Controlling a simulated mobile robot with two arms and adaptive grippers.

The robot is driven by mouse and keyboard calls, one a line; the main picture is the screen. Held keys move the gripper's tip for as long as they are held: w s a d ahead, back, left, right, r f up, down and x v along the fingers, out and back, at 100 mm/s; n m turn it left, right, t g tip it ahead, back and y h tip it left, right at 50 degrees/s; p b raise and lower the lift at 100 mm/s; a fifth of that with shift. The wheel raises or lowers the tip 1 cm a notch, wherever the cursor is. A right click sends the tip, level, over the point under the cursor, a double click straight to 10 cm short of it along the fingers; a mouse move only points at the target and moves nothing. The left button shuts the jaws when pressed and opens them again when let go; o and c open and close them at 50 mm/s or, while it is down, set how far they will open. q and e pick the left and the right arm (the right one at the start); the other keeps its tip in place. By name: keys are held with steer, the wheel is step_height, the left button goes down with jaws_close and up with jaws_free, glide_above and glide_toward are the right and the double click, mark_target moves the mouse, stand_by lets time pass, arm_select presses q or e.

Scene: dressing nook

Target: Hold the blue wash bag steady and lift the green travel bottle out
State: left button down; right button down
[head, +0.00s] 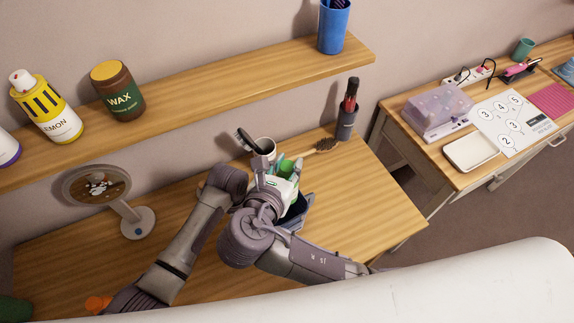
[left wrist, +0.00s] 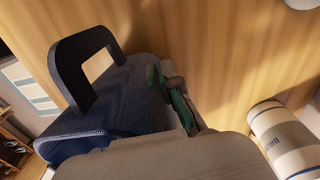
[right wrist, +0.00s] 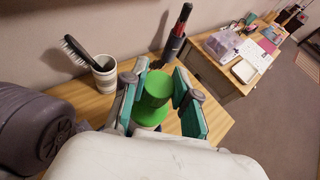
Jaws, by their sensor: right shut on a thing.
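The blue wash bag (head: 299,216) stands on the wooden table in the head view, partly behind my arms. In the left wrist view the bag (left wrist: 125,95) shows its dark handle at upper left. My right gripper (right wrist: 158,105) is shut on the green travel bottle (right wrist: 154,90), with a teal pad on each side of its cap. The bottle's lower part is hidden, so I cannot tell how far it sits in the bag. My left gripper (left wrist: 178,98) is at the bag's edge; its green-padded fingers show only in part, and whether they grip the bag is unclear.
A round mirror (head: 100,188) stands at the left. A shelf (head: 200,85) runs above. The table's right part is clear.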

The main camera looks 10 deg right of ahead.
arm_select(q)
steer(key=c, duration=1.2)
jaws_free()
steer(key=shift+c, duration=0.2)
step_height(320, 180, up, 12)
steer(key=shift+w, duration=0.25)
steer(key=shift+a, duration=0.1)
